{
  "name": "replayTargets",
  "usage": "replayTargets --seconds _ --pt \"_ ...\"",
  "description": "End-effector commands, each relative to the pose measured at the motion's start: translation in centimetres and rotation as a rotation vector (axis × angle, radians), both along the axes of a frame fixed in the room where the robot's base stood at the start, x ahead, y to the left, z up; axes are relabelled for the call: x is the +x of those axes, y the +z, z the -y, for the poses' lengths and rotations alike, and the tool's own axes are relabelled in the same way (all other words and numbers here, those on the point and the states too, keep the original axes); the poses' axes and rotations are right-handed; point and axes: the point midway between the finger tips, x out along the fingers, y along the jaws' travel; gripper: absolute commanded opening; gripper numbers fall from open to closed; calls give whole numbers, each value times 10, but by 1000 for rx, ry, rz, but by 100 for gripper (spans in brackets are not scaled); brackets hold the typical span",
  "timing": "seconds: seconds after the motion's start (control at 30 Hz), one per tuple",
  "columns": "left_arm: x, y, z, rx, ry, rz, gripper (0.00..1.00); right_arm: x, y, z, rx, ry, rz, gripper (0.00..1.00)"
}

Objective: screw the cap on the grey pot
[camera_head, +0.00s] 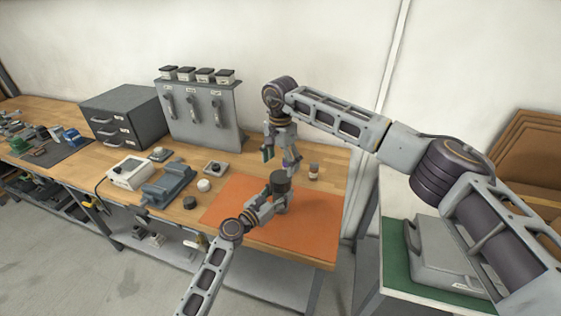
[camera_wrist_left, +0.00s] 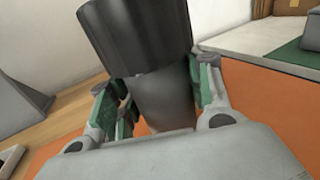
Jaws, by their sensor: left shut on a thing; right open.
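The grey pot (camera_wrist_left: 165,100) stands upright between the green-padded fingers of my left gripper (camera_wrist_left: 160,98), which is shut on it. A wide black ridged cap (camera_wrist_left: 135,32) sits on top of the pot; I cannot tell whether its thread is engaged. In the head view the dark cap (camera_head: 280,181) shows above my left gripper (camera_head: 279,201), over the orange mat (camera_head: 310,232). My right gripper (camera_head: 279,158) is open and empty, pointing down just above the cap and apart from it.
A small jar (camera_head: 314,171) stands right of the grippers. A white round piece (camera_head: 204,185) and a dark round piece (camera_head: 190,202) lie left of the mat. A grey-blue fixture (camera_head: 168,185) and a tool panel (camera_head: 200,115) are further left. The mat's front right is clear.

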Motion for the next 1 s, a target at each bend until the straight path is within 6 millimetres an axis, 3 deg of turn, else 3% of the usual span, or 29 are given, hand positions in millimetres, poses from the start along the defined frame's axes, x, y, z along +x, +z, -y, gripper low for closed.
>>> replayTargets --seconds 0.7,1.0 --pt "0 0 0 0 -1 -1 0 0 -67 0 -2 0 -1 81" --pt "0 0 0 0 0 -1 0 0 -78 0 0 0 0 81"
